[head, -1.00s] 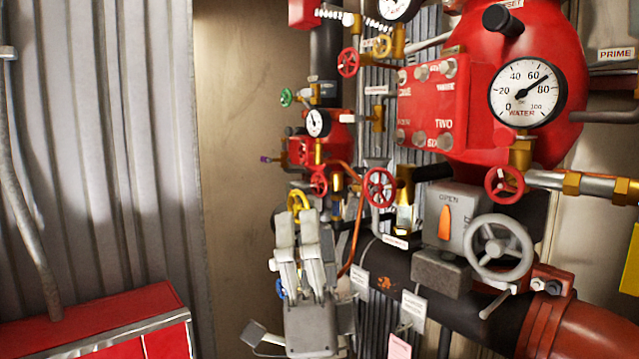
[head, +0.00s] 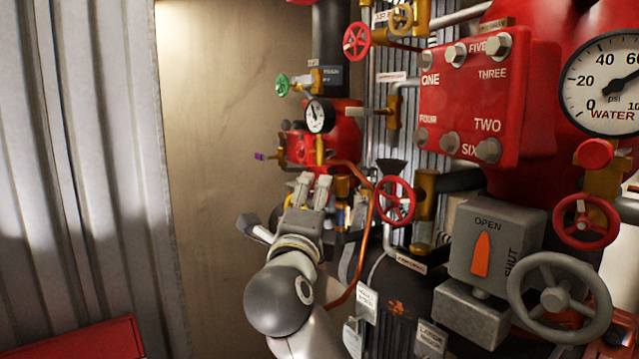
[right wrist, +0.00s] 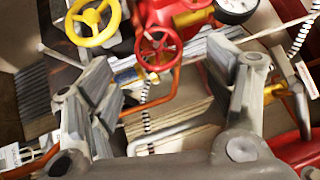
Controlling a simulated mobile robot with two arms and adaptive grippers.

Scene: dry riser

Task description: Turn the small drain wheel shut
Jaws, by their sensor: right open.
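My right gripper (head: 313,185) is in the middle of the head view, reaching toward the far red valve body. In the right wrist view its two fingers (right wrist: 160,68) are spread wide with nothing between them. A small red handwheel (right wrist: 158,48) lies beyond the gap between them, and a yellow handwheel (right wrist: 92,20) is up and left of it. In the head view the gripper mostly hides these two wheels. Another red handwheel (head: 395,201) stands just right of the gripper. No readable label shows which wheel is the drain. My left gripper is out of view.
A grey box with an orange lever (head: 481,255), a large grey handwheel (head: 558,300) and a red bolted plate (head: 470,100) crowd the right. A copper pipe (head: 366,245) runs close to my right arm. The tan wall (head: 215,150) on the left is clear.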

